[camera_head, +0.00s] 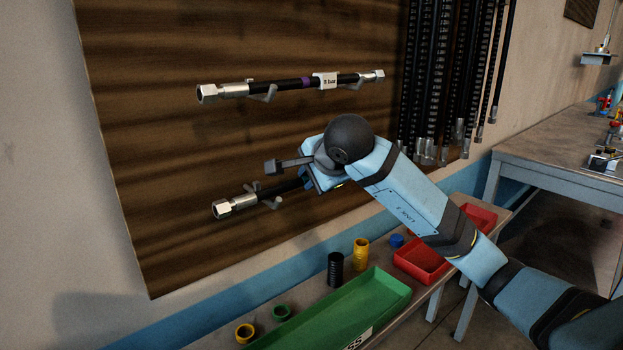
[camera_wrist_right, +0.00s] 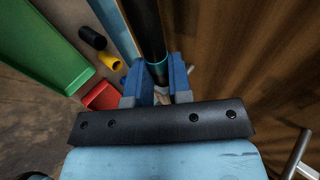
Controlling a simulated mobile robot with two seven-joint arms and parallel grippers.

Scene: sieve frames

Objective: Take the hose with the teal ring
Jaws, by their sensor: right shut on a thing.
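The hose with the teal ring is the lower black hose (camera_head: 236,205) on the brown wall board, with a silver fitting at its left end. My arm hides its middle and right part in the head view. In the right wrist view the black hose (camera_wrist_right: 147,30) runs between the blue fingers, with the teal ring (camera_wrist_right: 157,67) right at them. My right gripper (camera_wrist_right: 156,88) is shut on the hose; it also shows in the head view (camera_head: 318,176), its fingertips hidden. The hose still lies at its left hook (camera_head: 271,202). My left gripper is not in view.
Above hangs another black hose with a purple ring (camera_head: 306,83) and a white label. Several dark hoses (camera_head: 440,80) hang at the right. Below stands a bench with a green tray (camera_head: 340,310), a red bin (camera_head: 420,262) and small coloured rolls. A grey workbench (camera_head: 560,160) is at right.

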